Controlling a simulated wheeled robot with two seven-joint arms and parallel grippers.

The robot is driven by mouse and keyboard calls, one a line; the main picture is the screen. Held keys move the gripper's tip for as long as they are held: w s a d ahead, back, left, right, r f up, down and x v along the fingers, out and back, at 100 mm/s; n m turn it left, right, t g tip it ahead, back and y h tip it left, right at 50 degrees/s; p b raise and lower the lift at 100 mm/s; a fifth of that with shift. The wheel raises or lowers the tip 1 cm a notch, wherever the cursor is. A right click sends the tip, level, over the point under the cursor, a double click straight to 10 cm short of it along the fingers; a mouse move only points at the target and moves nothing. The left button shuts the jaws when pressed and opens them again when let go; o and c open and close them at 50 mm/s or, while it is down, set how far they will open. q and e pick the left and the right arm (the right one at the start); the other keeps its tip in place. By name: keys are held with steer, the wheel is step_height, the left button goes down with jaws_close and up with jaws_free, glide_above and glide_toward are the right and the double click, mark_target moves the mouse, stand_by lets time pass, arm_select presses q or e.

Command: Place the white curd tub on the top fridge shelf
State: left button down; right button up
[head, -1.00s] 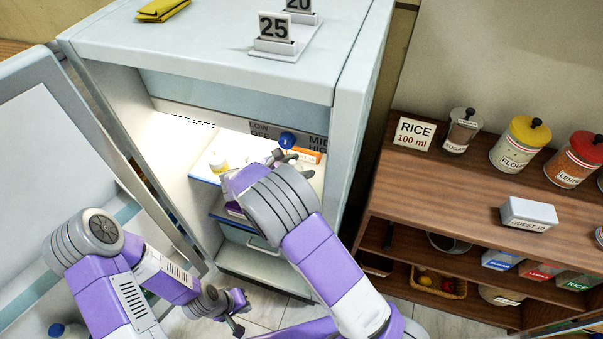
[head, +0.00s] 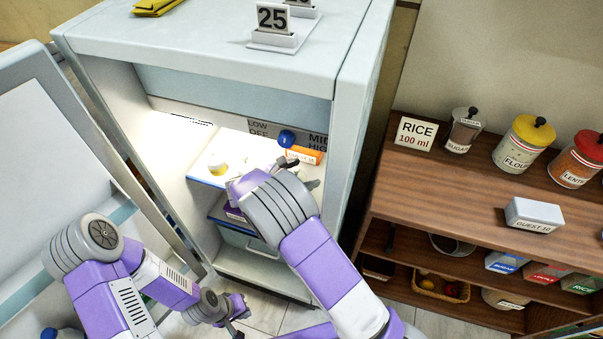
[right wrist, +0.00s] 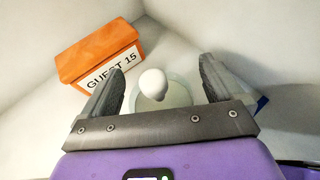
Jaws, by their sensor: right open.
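In the right wrist view a small white rounded top sits on a pale round body (right wrist: 172,98), which looks like the curd tub seen from above. It stands on a white surface between the fingers of my open right gripper (right wrist: 160,85), with gaps on both sides. In the head view my right gripper is inside the open fridge at the top shelf (head: 205,181), and my arm hides much of it and the tub. My left gripper (head: 238,306) is low in front of the fridge, too small to tell whether open.
An orange box (head: 303,154), labelled GUEST 15 in the wrist view (right wrist: 100,55), stands close to my right gripper. A small white-and-yellow item (head: 217,166) is on the shelf's left. The fridge door (head: 70,150) stands open. A wooden rack (head: 450,190) is at right.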

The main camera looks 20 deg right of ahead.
steer(key=shift+r, duration=0.1)
steer(key=shift+a+r, duration=0.2)
steer(key=shift+r, duration=0.05)
steer(key=p+v, duration=0.3)
steer(key=v, duration=0.8)
steer(key=shift+s+a+p, duration=0.2)
steer(key=shift+p, duration=0.2)
